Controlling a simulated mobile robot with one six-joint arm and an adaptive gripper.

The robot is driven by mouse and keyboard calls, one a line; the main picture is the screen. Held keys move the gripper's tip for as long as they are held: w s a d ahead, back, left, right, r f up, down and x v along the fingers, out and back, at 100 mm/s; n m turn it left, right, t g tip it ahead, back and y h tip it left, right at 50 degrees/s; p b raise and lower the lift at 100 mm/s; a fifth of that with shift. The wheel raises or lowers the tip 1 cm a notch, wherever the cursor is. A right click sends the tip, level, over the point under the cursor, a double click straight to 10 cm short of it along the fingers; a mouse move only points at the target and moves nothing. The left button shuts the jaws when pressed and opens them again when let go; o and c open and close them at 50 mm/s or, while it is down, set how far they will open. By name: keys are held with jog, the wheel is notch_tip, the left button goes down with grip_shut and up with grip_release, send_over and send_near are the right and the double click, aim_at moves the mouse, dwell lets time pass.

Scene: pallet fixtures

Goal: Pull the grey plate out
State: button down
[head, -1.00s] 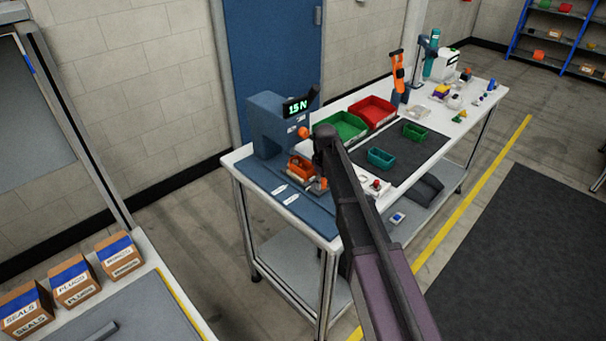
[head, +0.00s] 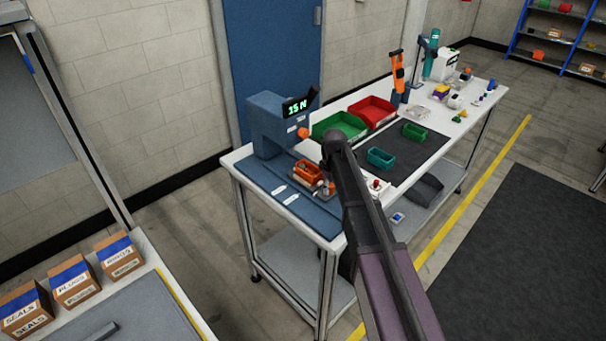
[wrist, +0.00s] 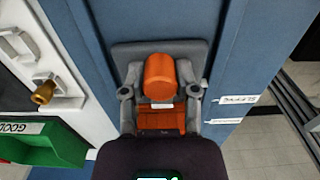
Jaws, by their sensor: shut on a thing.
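Contact at the fingertips is hard to see. My arm hides part of this spot, and the plate is hard to make out there.
The blue press (head: 268,125), its display reading 15 N, stands behind the orange tray. Green (head: 338,127) and red (head: 372,111) bins stand on the bench behind my arm.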

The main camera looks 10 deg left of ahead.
jog(key=shift+s+d, duration=1.15)
jog(key=shift+d, duration=0.3)
jog(key=shift+s+d, duration=1.15)
jog(key=shift+d, duration=0.35)
jog(key=shift+s+d, duration=1.15)
jog(key=shift+d, duration=0.3)
jog(key=shift+c, duration=2.2)
grip_release()
jog(key=shift+w+f, duration=0.1)
notch_tip(320, 180, up, 8)
jog(key=p, duration=0.8)
jog(key=s+d+m, duration=0.5)
jog(key=s, duration=0.3)
jog(key=s+d+m, duration=0.5)
jog(key=s, duration=0.3)
jog(key=shift+s+d, duration=0.15)
jog(key=shift+s, duration=0.1)
